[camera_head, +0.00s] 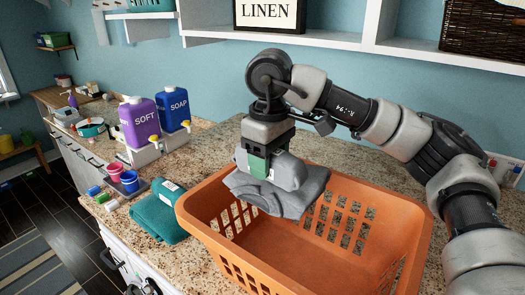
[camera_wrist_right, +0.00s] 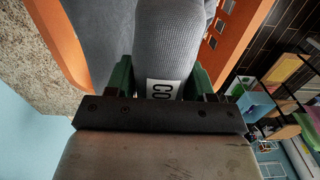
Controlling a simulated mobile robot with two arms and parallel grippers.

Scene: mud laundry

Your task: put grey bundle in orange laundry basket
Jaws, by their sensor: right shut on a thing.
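The grey bundle (camera_head: 285,189) is a folded grey cloth in my right gripper (camera_head: 262,166). It hangs over the left back part of the orange laundry basket (camera_head: 330,255), around the height of the rim. In the right wrist view the grey bundle (camera_wrist_right: 172,50) lies between the two green fingers of the right gripper (camera_wrist_right: 165,78), with a white label showing. The orange basket (camera_wrist_right: 262,20) shows at the edges there. The visible basket floor is bare. Whether the bundle touches the basket's back wall I cannot tell. My left gripper is not clearly in view.
A folded teal towel (camera_head: 158,214) lies left of the basket on the granite counter. Purple SOFT (camera_head: 140,122) and blue SOAP (camera_head: 174,108) dispensers stand behind it, near small cups (camera_head: 122,180). A white shelf (camera_head: 320,38) with a LINEN sign (camera_head: 268,14) runs above the counter.

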